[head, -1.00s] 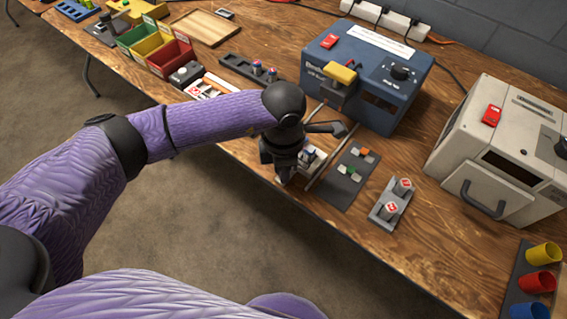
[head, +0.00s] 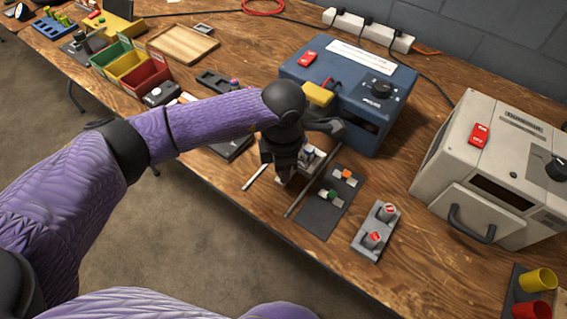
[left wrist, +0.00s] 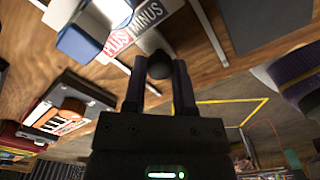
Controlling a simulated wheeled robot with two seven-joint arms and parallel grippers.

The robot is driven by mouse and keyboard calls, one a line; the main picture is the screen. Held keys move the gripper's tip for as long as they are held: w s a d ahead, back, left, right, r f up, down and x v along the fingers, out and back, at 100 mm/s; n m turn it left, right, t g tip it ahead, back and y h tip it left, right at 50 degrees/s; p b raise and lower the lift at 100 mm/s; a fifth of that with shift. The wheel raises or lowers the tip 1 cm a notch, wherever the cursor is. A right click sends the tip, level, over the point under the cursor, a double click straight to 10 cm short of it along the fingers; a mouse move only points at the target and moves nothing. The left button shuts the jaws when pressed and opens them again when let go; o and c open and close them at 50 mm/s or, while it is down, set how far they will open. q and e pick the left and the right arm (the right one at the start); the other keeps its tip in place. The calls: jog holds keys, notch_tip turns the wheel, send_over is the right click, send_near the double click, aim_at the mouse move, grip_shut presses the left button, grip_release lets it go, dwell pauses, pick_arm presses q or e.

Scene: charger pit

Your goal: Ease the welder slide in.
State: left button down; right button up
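The blue welder (head: 350,90) stands at the back of the bench, with a yellow lever (head: 318,94) on its front. Two thin rails (head: 300,200) run from its front toward the bench's near edge. The slide (head: 312,157) sits on the rails, short of the welder's body and partly hidden by my arm. In the left wrist view the slide (left wrist: 88,42) shows white and blue parts with a PLUS and MINUS label. My left gripper (head: 284,178) is at the slide's near side. In the left wrist view its fingers (left wrist: 158,80) close around a dark round knob (left wrist: 158,64).
A beige machine (head: 490,170) stands at the right. Coloured bins (head: 130,65) and a wooden tray (head: 184,44) stand at the back left.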

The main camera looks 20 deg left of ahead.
pick_arm(q)
jog(key=c, duration=0.7)
grip_release()
pick_arm(e)
jog(key=shift+s, duration=0.25)
jog(key=shift+s, duration=0.1)
pick_arm(q)
notch_tip(320, 180, up, 10)
jog(key=p, duration=0.3)
jog(key=shift+p, duration=0.3)
pick_arm(e)
jog(key=r, duration=0.2)
jog(key=w+r, duration=0.1)
jog(key=shift+d+r, duration=0.25)
jog(key=shift+r, duration=0.05)
